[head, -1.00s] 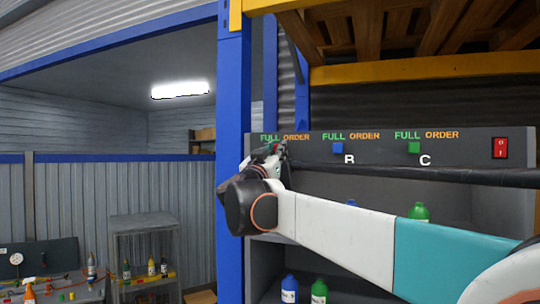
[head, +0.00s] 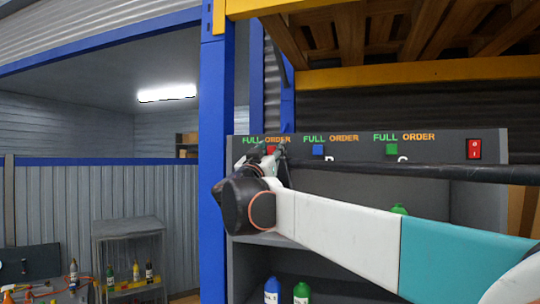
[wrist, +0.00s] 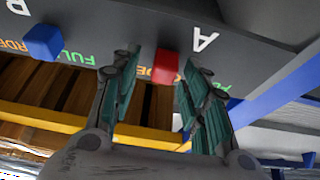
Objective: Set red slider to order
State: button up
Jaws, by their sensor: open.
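The red slider (head: 271,149) is a small block on the grey panel (head: 440,150), in the leftmost column, under the near end of its orange ORDER label. In the wrist view, which is turned over, the red slider (wrist: 167,66) sits by the letter A and partly covers ORDER. My gripper (head: 275,158) is open, with one finger on each side of the slider. In the wrist view my gripper (wrist: 159,62) has its right finger close against the slider; I cannot tell if it touches. A gap shows to the left finger.
The blue slider (head: 318,149) and green slider (head: 392,149) sit under their FULL labels. A red switch (head: 474,149) is at the panel's right. A blue post (head: 214,180) stands close left. Blue and green bottles (head: 301,292) stand on the shelf below.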

notch_tip(320, 180, up, 10)
jog(key=shift+f, duration=0.25)
dwell(0.5)
